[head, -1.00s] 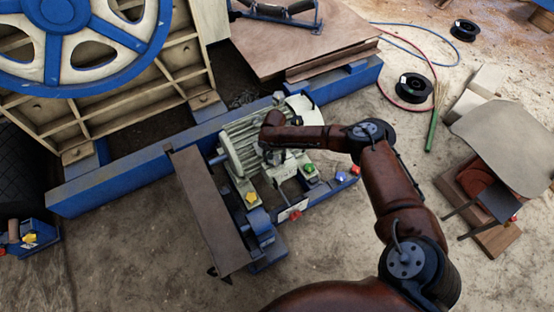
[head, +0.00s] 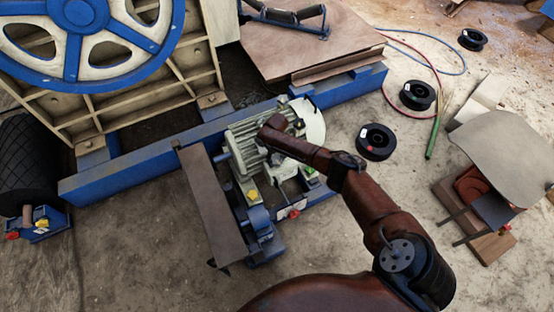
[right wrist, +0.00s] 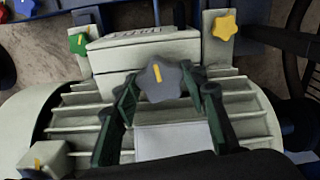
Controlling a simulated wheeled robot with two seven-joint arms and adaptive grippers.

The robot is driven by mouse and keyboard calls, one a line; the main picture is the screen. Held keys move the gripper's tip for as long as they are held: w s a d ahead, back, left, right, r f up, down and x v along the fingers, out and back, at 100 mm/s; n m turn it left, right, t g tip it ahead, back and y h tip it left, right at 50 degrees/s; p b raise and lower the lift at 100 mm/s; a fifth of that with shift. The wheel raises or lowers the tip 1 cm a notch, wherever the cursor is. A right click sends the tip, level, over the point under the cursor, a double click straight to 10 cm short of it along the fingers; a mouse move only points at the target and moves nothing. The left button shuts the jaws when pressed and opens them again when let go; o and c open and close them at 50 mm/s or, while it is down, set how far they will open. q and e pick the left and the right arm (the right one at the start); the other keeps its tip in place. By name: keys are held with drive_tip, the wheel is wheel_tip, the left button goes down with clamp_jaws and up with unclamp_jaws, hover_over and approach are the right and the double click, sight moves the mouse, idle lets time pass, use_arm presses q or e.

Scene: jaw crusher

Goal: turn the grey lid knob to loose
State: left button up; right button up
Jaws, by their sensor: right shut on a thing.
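The grey lid knob (right wrist: 163,81), lobed with a yellow mark on top, shows in the right wrist view on the light box of the ribbed motor (right wrist: 75,115). My right gripper (right wrist: 160,84) has its dark green fingers on either side of the knob and is shut on it. The yellow mark points roughly up the picture, slightly tilted. In the head view the motor (head: 243,137) is partly covered by my right arm, with my right gripper (head: 282,164) low over it. The knob is hidden there. My left gripper is not in view.
A brown plate (head: 213,200) lies left of the motor. The blue beam (head: 130,165) runs behind. Black spools (head: 376,141) lie on open ground to the right.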

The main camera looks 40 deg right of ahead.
drive_tip(key=n, duration=0.4)
drive_tip(key=shift+s+d+f+n, duration=0.1)
drive_tip(key=shift+f+n, duration=0.05)
drive_tip(key=shift+n, duration=1.35)
drive_tip(key=shift+d+n, duration=0.1)
drive_tip(key=shift+n, duration=0.5)
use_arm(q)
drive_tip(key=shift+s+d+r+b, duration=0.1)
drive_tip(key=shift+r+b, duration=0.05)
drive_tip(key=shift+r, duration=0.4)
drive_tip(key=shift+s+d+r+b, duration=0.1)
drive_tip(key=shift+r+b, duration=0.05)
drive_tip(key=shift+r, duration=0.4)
use_arm(e)
drive_tip(key=shift+n, duration=0.6)
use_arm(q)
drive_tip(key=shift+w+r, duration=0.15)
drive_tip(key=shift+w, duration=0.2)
use_arm(e)
drive_tip(key=o, duration=1)
drive_tip(key=shift+o, duration=0.8)
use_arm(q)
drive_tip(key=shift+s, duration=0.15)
